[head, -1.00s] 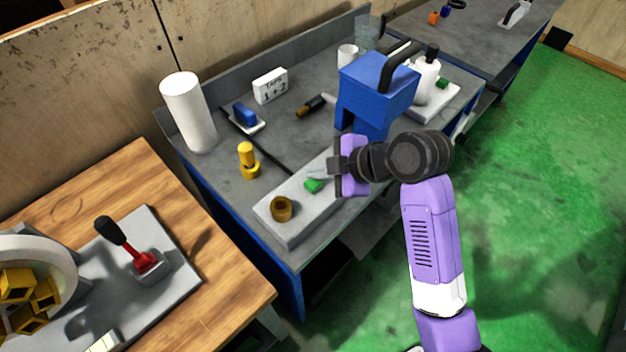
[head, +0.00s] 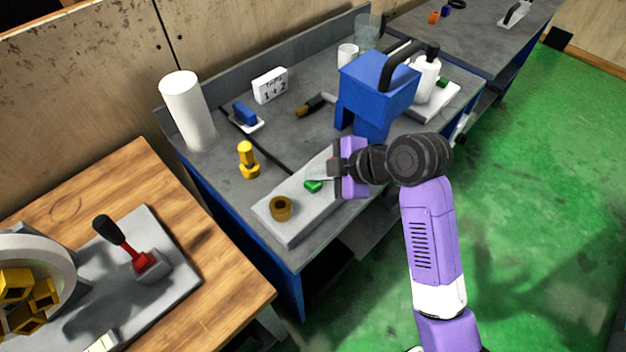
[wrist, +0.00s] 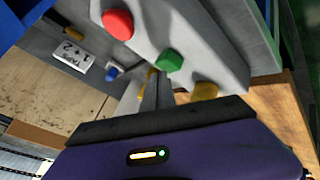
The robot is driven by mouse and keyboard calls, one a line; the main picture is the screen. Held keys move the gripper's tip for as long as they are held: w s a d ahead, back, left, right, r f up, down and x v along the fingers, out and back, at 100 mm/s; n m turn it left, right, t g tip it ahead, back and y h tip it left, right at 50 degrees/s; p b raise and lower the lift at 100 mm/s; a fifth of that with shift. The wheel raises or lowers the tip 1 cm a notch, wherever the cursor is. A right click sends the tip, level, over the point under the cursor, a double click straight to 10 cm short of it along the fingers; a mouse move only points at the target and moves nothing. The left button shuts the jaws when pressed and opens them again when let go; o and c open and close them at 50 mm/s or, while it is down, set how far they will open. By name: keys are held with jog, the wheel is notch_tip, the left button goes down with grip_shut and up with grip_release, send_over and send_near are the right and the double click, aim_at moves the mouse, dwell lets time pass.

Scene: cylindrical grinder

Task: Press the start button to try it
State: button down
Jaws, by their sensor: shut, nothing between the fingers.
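The green button (head: 313,186) sits on top of the long grey block (head: 292,231) at the front edge of the grey bench. It also shows in the wrist view (wrist: 169,61) as a green knob between a red button (wrist: 117,23) and a brass-coloured ring (wrist: 205,91). My gripper (head: 326,179) is shut and empty, with its fingertips just right of the green button in the head view. In the wrist view the shut fingers (wrist: 153,80) point up just left of the green button. I cannot tell whether they touch it. My gripper hides the red button in the head view.
The blue machine body (head: 377,85) stands close behind my gripper. A yellow peg (head: 247,160), a white cylinder (head: 187,112) and a "1+2" sign (head: 270,85) stand farther back. A wooden table (head: 215,275) with a red lever (head: 134,252) is at left.

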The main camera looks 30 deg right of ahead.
aim_at(317, 183)
jog(key=shift+f+b, duration=0.35)
jog(key=shift+f, duration=0.25)
dwell(0.7)
dwell(0.4)
jog(key=shift+r+p, duration=0.9)
jog(key=shift+r, duration=0.15)
notch_tip(317, 183, up, 5)
jog(key=p, duration=0.4)
jog(key=shift+r, duration=0.1)
dwell(0.5)
